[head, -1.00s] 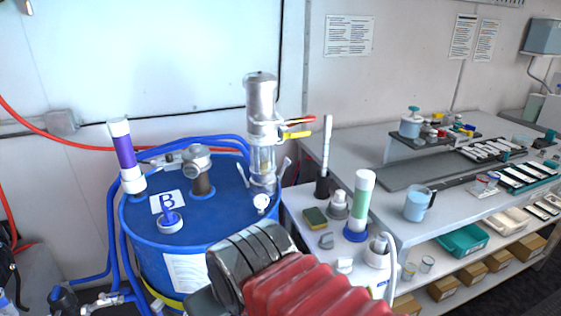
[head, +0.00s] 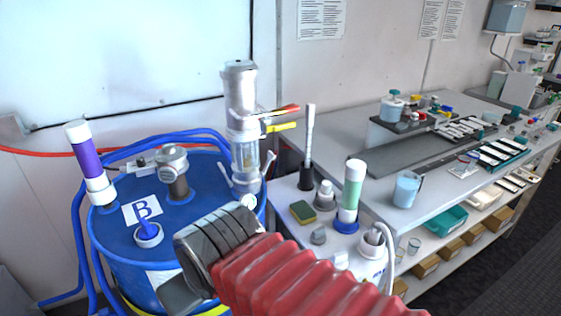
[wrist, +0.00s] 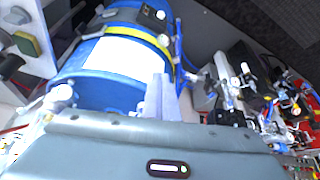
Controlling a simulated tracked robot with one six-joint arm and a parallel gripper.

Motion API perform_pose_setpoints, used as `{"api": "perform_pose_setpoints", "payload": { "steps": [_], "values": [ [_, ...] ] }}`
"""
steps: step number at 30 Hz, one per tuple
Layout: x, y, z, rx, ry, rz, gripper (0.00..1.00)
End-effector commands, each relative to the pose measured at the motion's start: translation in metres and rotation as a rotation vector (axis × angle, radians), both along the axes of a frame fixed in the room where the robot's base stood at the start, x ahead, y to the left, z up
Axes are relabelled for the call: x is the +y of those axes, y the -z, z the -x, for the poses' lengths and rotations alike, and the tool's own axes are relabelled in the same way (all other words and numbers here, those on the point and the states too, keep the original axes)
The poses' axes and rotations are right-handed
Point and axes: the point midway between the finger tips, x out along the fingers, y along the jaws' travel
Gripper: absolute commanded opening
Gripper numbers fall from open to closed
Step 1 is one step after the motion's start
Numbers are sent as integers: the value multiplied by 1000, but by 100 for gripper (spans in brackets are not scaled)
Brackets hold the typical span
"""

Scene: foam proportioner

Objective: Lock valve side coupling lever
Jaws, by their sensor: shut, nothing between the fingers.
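A clear and metal valve column (head: 243,135) stands upright on the right side of the blue drum (head: 115,230). The coupling at its foot has a pale grey lever (head: 267,164) sticking up and out on the right, and another (head: 226,174) on the left. I cannot tell from here which lever is locked. In the wrist view, my gripper (wrist: 160,95) is shut and empty, its fingers in front of the blue drum (wrist: 75,75). A white round-ended part (wrist: 62,93) shows at left in the wrist view, apart from the fingers.
Red and yellow handles (head: 281,126) stick out right of the column. A purple-banded tube (head: 84,155) and a metal fitting (head: 175,168) stand on the drum. A green tube (head: 352,190) and sponge (head: 302,212) are on the side bench. Blue hoses run around the drum.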

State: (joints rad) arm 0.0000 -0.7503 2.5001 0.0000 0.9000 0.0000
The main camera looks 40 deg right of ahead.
Motion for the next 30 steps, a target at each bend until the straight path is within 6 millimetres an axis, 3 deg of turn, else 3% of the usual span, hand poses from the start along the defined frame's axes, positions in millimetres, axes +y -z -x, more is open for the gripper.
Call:
{"api": "perform_pose_setpoints", "payload": {
  "steps": [8, 14, 22, 30],
  "values": [
    [-2, 7, -4, 56, 45, -67, 0],
    [0, 20, -18, 159, 138, -231, 0],
    [-1, 29, -51, 258, 279, -519, 0],
    [-25, 28, -99, 267, 420, -828, 0]
  ]
}}
